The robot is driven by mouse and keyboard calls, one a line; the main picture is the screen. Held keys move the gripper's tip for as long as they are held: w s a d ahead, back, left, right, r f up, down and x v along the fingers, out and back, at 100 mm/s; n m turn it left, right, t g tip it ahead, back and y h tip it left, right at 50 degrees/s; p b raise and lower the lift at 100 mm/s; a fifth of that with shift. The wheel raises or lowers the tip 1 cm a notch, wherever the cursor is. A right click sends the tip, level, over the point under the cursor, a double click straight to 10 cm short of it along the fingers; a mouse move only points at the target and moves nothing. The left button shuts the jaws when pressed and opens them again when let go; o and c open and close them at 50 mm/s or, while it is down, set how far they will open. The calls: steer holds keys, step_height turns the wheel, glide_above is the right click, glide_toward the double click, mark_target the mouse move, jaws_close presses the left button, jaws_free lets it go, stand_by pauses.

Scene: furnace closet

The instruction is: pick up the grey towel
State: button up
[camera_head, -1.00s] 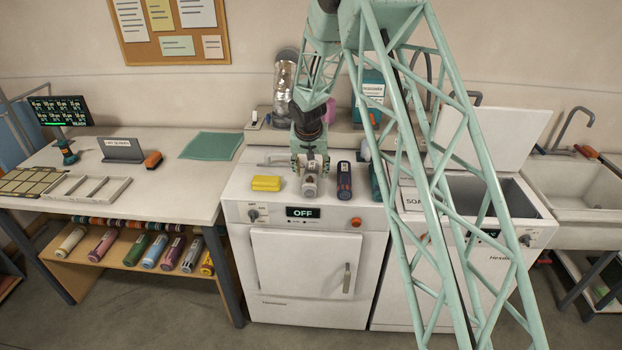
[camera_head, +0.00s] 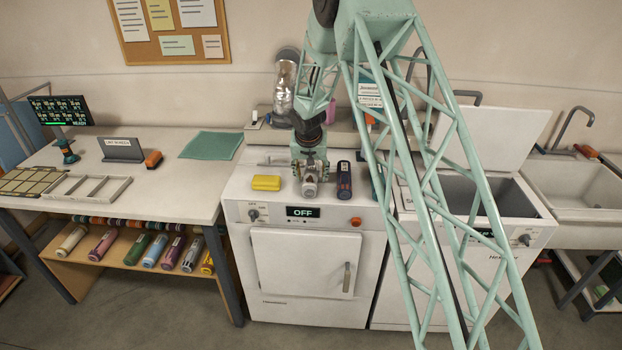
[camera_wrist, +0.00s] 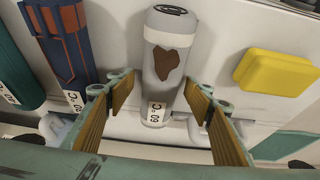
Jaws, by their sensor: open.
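The grey towel (camera_wrist: 168,92) is a rolled light-grey bundle with a brown stain and a "60 °C" label. It lies on top of the white machine; in the head view its near end (camera_head: 310,189) shows below my gripper (camera_head: 309,172), which hides the rest. In the wrist view my gripper (camera_wrist: 162,92) is open, with one finger on each side of the towel's labelled end. Gaps show between the fingers and the towel.
A yellow block (camera_head: 266,183) lies left of the towel and a dark blue roll (camera_head: 344,180) lies close on its right. The machine (camera_head: 302,275) reads "OFF". A teal cloth (camera_head: 211,146) lies on the left table. An open-lidded washer (camera_head: 480,195) stands right.

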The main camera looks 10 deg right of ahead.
steer(key=shift+c, duration=0.7)
steer(key=c, duration=0.9)
steer(key=shift+r, duration=0.15)
step_height(320, 180, up, 28)
steer(key=shift+f, duration=0.15)
